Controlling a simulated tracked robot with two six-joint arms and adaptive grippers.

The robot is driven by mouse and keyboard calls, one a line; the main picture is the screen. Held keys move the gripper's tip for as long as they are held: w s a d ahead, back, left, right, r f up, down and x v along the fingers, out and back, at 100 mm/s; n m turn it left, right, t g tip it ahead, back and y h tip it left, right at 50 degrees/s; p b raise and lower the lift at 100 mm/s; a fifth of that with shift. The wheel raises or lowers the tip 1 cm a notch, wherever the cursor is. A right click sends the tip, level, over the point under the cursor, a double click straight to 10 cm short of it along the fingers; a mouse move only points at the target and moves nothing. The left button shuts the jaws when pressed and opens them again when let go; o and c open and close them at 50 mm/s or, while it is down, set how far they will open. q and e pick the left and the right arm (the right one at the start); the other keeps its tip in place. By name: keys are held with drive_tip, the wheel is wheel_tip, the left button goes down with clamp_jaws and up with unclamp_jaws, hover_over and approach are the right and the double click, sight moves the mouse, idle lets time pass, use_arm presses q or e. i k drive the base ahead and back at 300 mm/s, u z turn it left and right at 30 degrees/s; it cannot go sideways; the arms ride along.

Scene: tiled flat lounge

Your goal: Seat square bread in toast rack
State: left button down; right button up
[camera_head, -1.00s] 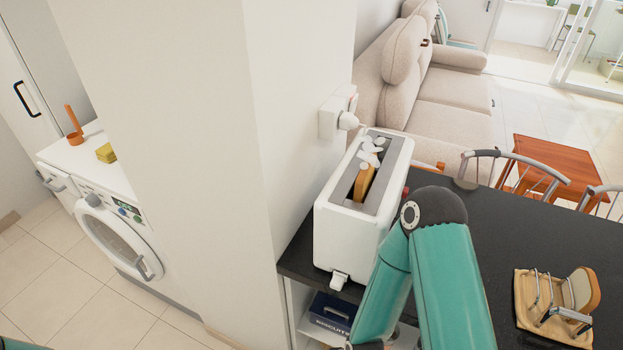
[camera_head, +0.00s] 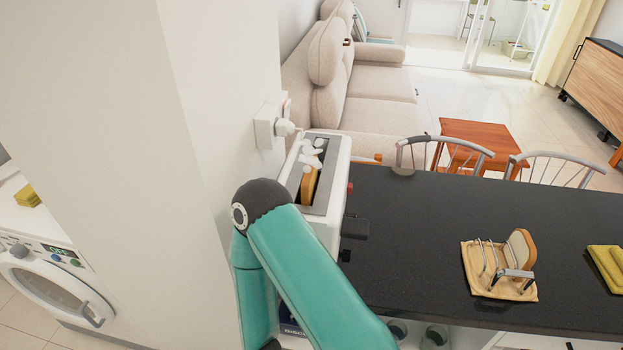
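A brown-crusted bread slice (camera_head: 309,186) stands in the slot of the white toaster (camera_head: 325,228), its upper part showing. Small white pieces (camera_head: 312,152) lie over the far end of the slot; I cannot tell what they are. The metal toast rack (camera_head: 487,256) sits on a wooden board (camera_head: 473,262) on the dark counter. Another slice (camera_head: 522,247) with a brown crust stands upright at the rack's right end. My teal arm crosses in front of the toaster and hides its near left part. I see no gripper fingers of either hand.
The dark counter (camera_head: 410,220) is clear between toaster and board. Yellow pieces (camera_head: 607,265) lie at its right edge. A wall (camera_head: 215,130) with a socket and plug (camera_head: 273,122) borders the toaster. Chairs (camera_head: 440,150) stand behind the counter.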

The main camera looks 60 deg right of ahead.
sight(489, 275)
drive_tip(key=z, duration=0.15)
drive_tip(key=k, duration=0.9)
drive_tip(key=z, duration=0.3)
